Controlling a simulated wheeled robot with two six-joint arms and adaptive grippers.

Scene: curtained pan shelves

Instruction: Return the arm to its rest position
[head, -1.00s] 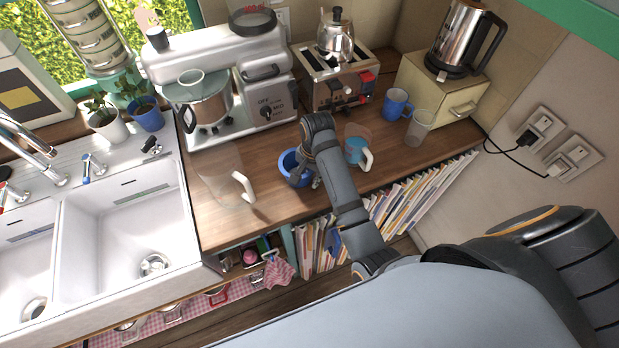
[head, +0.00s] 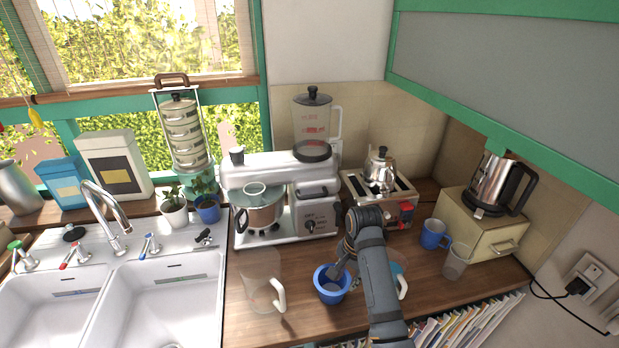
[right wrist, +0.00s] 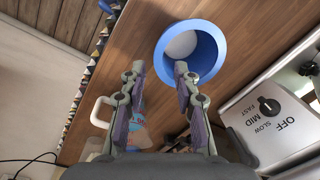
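My right arm reaches over the counter in the head view, with its right gripper (head: 342,268) at the blue cup (head: 332,290). In the right wrist view the right gripper (right wrist: 160,67) has its two fingers spread with a gap between them and nothing held. The blue cup (right wrist: 206,47) is just beyond the fingertips there, and one fingertip overlaps its near rim. A pale round surface shows inside the cup. Whether a finger touches the cup is not clear. My left gripper is not in view.
A clear jug (head: 262,280) stands left of the cup. A clear mug (head: 401,275) is partly behind my arm. A blue mug (head: 434,234), clear tumbler (head: 456,264), toaster (head: 380,196) and stand mixer (head: 290,215) stand around. Bare wood (head: 300,328) lies in front.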

